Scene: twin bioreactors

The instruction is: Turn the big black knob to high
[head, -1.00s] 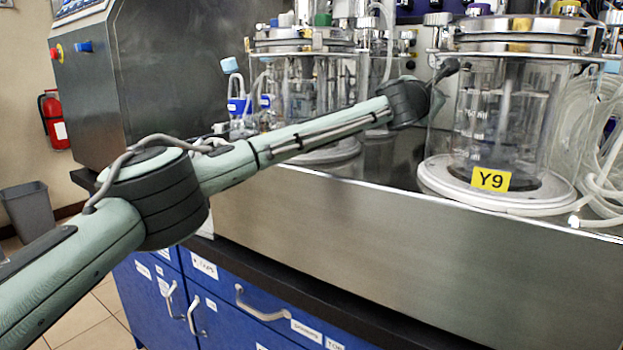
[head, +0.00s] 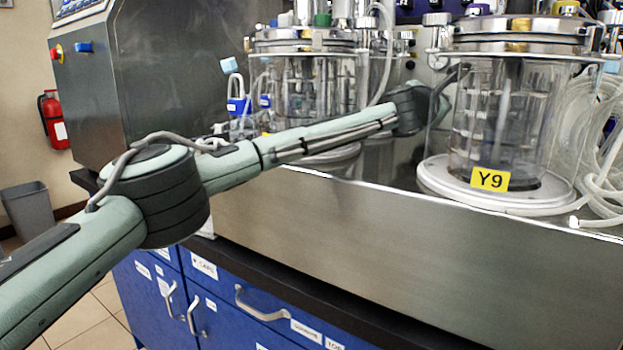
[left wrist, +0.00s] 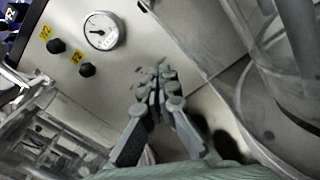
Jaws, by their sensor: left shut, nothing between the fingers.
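Two black knobs show on a pale panel in the left wrist view, one at upper left (left wrist: 56,46) and one lower right of it (left wrist: 87,69). Each has a yellow label beside it. I cannot tell which is the big one. My left gripper (left wrist: 160,78) is shut and empty in front of the panel, to the right of both knobs and apart from them in the picture. In the head view my left arm reaches toward the back between the glass vessels; its fingers are hard to make out there. My right gripper is not in view.
A round white gauge (left wrist: 101,31) sits on the panel near the knobs. The glass vessel labelled Y9 (head: 500,120) stands right of my left wrist, with tubing beside it. Another glass vessel (head: 305,85) stands behind my forearm. The steel front (head: 400,245) lies below.

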